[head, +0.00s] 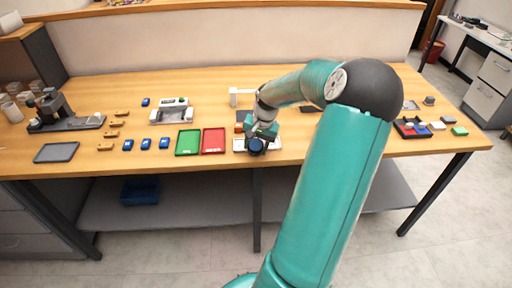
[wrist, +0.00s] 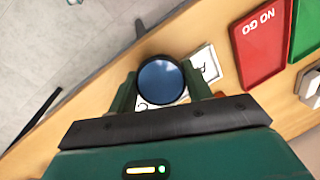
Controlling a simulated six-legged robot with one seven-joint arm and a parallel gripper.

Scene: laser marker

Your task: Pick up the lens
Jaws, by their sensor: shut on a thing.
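The lens (wrist: 160,81) is a round, dark-rimmed disc with a blue glassy face. In the wrist view it sits between the two fingers of my gripper (wrist: 162,92), which are shut on it. In the head view the lens (head: 256,146) shows at the end of my gripper (head: 261,137), near the table's front edge. Below it is a white printed sheet or plate (wrist: 206,63), partly hidden by the lens and the fingers. I cannot tell how far the lens is above it.
A red tray (head: 213,141) marked NO GO and a green tray (head: 188,142) lie just left of my gripper in the head view. Blue blocks (head: 146,144) and wooden pieces lie farther left. A tray of coloured blocks (head: 412,129) stands at the right of the wooden table (head: 340,145).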

